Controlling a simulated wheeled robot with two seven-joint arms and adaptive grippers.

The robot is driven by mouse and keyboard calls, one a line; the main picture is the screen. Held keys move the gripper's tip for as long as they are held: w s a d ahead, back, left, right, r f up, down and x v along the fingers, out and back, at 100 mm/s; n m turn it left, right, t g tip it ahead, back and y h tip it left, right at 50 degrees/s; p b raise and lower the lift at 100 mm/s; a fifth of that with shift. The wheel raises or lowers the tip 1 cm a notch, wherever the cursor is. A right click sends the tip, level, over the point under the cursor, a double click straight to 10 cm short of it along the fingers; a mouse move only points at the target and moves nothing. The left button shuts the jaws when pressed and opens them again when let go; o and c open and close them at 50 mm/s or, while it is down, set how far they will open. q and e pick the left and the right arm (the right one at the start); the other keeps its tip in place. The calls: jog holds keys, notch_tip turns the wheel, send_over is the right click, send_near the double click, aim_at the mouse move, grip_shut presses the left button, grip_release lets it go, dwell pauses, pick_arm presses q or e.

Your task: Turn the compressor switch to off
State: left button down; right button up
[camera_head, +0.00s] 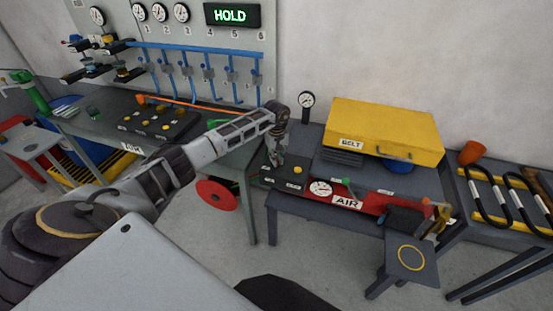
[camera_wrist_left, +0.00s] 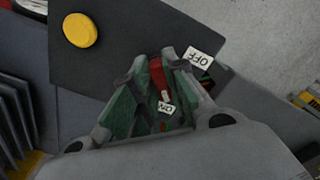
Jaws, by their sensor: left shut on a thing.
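The compressor switch is a red lever (camera_wrist_left: 157,76) in the left wrist view, on a dark panel (camera_wrist_left: 120,62) with a yellow button (camera_wrist_left: 80,30). An OFF label (camera_wrist_left: 197,59) is beside the fingertips and an ON label (camera_wrist_left: 166,107) shows between the fingers. My left gripper (camera_wrist_left: 164,62) is shut on the red lever, its fingers on both sides of it. In the head view my left gripper (camera_head: 274,164) reaches down to the panel's left part and hides the lever; the yellow button (camera_head: 297,170) is to its right. My right gripper is not in view.
A yellow BELT box (camera_head: 385,125) and a red AIR unit (camera_head: 375,204) are on the dark table right of the gripper. A small gauge (camera_head: 306,99) stands behind. Another bench (camera_head: 85,124) with a gauge board is at left. Grey floor (camera_head: 215,245) is open between.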

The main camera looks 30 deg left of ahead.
pick_arm(q)
jog(key=shift+n+b, duration=0.45)
jog(key=shift+n, duration=0.35)
jog(key=n+b, duration=0.1)
jog(key=n, duration=0.2)
jog(key=shift+w+b, duration=0.15)
jog(key=shift+b, duration=0.15)
jog(key=n+b, duration=0.1)
jog(key=n, duration=0.4)
jog(key=shift+w, duration=0.15)
jog(key=n, duration=0.2)
jog(key=shift+n+b, duration=0.35)
jog(key=shift+n, duration=0.05)
jog(key=n, duration=0.3)
jog(key=shift+w+n, duration=0.15)
jog(key=shift+n, duration=0.15)
jog(key=shift+a+n, duration=0.1)
jog(key=shift+n, duration=0.7)
